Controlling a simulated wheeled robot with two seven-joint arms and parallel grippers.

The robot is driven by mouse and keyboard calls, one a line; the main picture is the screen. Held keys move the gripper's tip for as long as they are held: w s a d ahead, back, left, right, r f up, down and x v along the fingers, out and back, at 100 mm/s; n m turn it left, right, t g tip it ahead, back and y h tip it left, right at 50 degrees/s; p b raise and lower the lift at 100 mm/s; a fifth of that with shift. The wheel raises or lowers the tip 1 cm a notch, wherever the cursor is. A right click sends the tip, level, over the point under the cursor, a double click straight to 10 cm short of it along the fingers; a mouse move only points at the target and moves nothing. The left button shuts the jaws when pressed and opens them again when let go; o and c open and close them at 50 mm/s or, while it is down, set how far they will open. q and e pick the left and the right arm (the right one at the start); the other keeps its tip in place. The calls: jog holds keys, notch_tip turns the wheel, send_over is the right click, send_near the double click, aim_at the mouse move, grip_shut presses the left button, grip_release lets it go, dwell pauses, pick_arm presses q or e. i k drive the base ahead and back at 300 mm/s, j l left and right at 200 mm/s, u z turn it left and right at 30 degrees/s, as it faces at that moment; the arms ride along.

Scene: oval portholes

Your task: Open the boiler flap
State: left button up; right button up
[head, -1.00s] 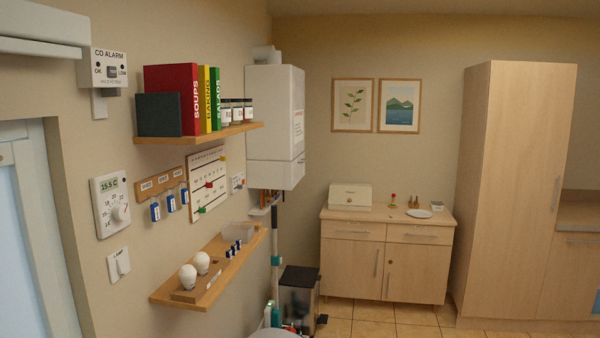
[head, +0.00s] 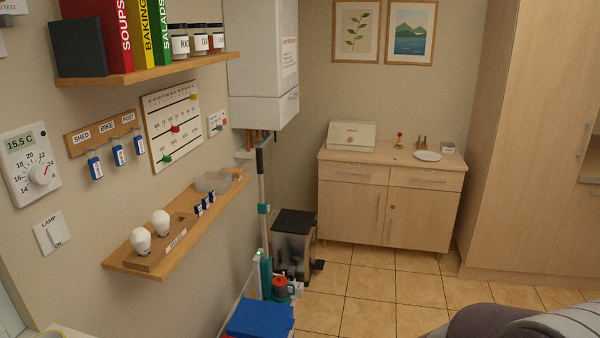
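The white boiler (head: 262,50) hangs on the left wall near the back corner. Its lower front panel, the flap (head: 271,112), looks shut, with a small dark handle mark near its right edge. Pipes come out below the boiler. Neither of my grippers shows in the head view. A grey and dark rounded shape, which may be part of my own arm, is at the bottom right corner.
The upper shelf (head: 150,68) with books and jars and the lower shelf (head: 180,235) with bulbs stick out from the left wall. A vacuum (head: 264,215), a bin (head: 293,245) and a blue box (head: 260,318) stand below the boiler. Tiled floor (head: 370,285) is clear ahead.

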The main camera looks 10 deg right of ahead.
aim_at(290, 103)
jog(key=i+l+z, duration=0.65)
jog(key=z, duration=0.15)
jog(key=i+l+z, duration=0.25)
jog(key=i+z, duration=0.15)
